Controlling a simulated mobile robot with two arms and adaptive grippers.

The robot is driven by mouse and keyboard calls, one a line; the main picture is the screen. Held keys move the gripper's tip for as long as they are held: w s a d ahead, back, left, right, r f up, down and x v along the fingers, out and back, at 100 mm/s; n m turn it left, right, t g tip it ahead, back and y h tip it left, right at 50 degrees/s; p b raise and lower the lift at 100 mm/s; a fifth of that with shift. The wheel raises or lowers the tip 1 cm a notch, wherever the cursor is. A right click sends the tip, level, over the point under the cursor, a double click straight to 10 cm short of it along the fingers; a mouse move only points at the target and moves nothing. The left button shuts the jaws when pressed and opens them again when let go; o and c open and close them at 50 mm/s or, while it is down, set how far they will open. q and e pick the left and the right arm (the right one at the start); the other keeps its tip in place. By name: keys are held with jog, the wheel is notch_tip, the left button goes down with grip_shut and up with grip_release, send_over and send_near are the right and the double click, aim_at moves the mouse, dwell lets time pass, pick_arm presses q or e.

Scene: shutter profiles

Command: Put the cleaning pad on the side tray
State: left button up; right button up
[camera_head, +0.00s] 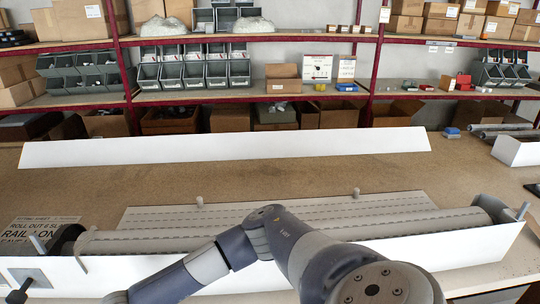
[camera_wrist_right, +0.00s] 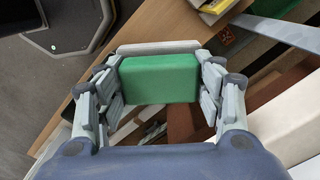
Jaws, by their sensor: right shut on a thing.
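The cleaning pad is a green block (camera_wrist_right: 160,78) with a pale grey strip along its far edge, seen in the right wrist view. My right gripper (camera_wrist_right: 160,80) is shut on it, with one finger against each short side. The pad hangs above a cluttered area near a wooden edge, and I see it touching nothing but the fingers. The head view shows an arm of mine crossing the front, but no gripper. I cannot pick out the side tray with certainty in either view. My left gripper is not in view.
A long white shutter box (camera_head: 190,274) with grey slats (camera_head: 290,213) lies along the bench front. A white panel (camera_head: 220,150) stands behind it, with bare bench between. Shelves (camera_head: 250,94) with bins and cartons fill the back. A wooden edge (camera_wrist_right: 110,62) runs beside the pad.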

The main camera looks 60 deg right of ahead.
jog(key=f+m+b, duration=0.1)
jog(key=f+b, duration=0.1)
jog(key=f, duration=0.4)
jog(key=f+m+b, duration=0.2)
jog(key=f+b, duration=0.1)
jog(key=f, duration=0.2)
jog(key=w+f+m+b, duration=0.1)
jog(key=f+m+b, duration=0.1)
jog(key=f, duration=0.4)
jog(key=shift+f+b, duration=0.35)
jog(key=shift+b, duration=0.15)
jog(key=shift+f, duration=0.15)
jog(key=o, duration=1)
jog(key=shift+o, duration=0.2)
notch_tip(320, 180, up, 12)
jog(key=p, duration=0.9)
jog(key=shift+d+r, duration=0.1)
jog(key=shift+r, duration=0.15)
